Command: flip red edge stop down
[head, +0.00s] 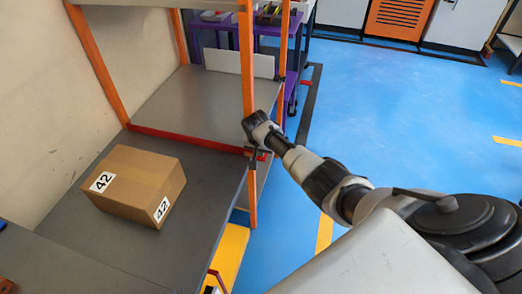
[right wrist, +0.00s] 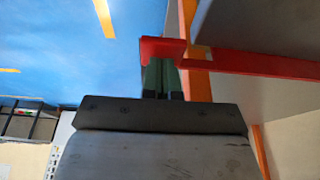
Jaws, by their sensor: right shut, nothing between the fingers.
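The red edge stop (head: 190,139) is a long thin bar across the grey shelf, between the orange posts, beyond the box. In the right wrist view the red bar (right wrist: 265,66) runs in from the right and ends in a wider red plate (right wrist: 160,47). My right gripper (head: 254,154) is at the bar's right end, beside the near orange post. In the right wrist view my right gripper's fingers (right wrist: 161,80) are together and empty, right at the red plate and partly hidden by it. I cannot tell whether they touch it. My left gripper is out of view.
A cardboard box (head: 135,185) marked 42 lies on the near shelf, left of the bar. An orange post (head: 247,60) stands close to my right gripper. A purple cart (head: 292,60) stands behind. The blue floor (head: 400,130) on the right is open.

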